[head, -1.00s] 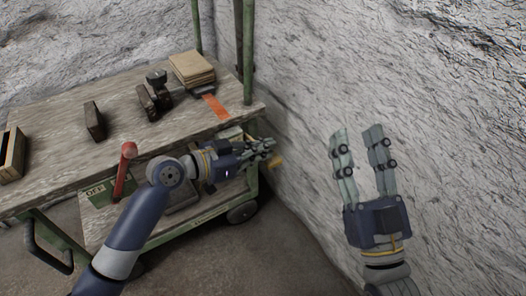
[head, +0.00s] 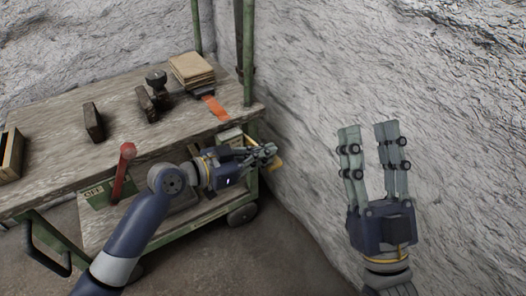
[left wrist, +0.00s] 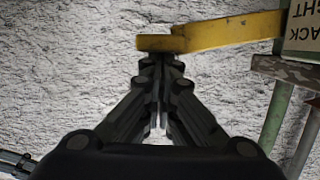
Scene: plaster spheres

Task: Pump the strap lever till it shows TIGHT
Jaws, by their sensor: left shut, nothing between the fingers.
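The yellow lever (left wrist: 220,33) crosses the top of the left wrist view. In the head view only a small part of it (head: 278,166) shows beside my left gripper (head: 270,152), which covers the rest. My left gripper (left wrist: 158,60) is shut and empty, its tips at the lever's end; whether they touch I cannot tell. A pale label (left wrist: 304,26) with upside-down, cut-off letters "ACK" and "GHT" is at the upper right; no pointer shows. The orange strap (head: 214,106) lies over the bench's right end. My right gripper (head: 366,132) is open and empty in front of the wall.
The wooden bench top (head: 60,160) bears dark blocks (head: 94,121) and a stack of boards (head: 191,69). A red lever (head: 123,172) by an OFF plate stands near my left forearm. The rough wall (head: 330,70) is close on the right. Green posts frame the cart.

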